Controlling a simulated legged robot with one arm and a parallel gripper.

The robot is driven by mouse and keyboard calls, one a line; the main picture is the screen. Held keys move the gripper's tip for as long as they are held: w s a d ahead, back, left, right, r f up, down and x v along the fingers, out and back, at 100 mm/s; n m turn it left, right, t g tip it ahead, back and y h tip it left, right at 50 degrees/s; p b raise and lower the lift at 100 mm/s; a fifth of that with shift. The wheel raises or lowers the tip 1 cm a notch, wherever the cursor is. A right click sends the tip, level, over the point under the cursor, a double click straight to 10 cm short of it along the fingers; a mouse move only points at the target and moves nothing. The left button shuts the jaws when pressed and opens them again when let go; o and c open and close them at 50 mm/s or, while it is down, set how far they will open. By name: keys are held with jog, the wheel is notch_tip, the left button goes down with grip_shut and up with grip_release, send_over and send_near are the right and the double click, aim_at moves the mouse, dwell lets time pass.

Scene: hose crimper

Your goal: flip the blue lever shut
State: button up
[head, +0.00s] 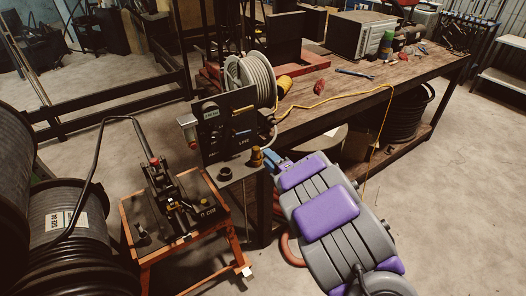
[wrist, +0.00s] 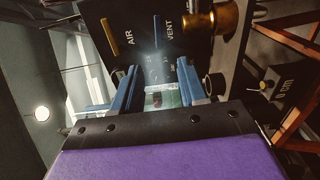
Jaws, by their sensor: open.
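The blue lever (wrist: 157,28) is a thin bar on a black panel at the top of the wrist view, by the label VENT. It lies about parallel to that label's writing. The fingertips point towards the panel, apart from the lever. In the head view my gripper (head: 272,158) is beside the panel's lower right, partly hidden by my arm.
A yellow lever (wrist: 109,37) sits next to the blue one, by the label AIR. A brass fitting (head: 256,156) stands on the ledge below the panel. A hose reel (head: 250,80) is behind it, and a workbench (head: 345,90) extends right. An orange-framed stand (head: 190,235) is at left.

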jog(key=shift+v, duration=0.95)
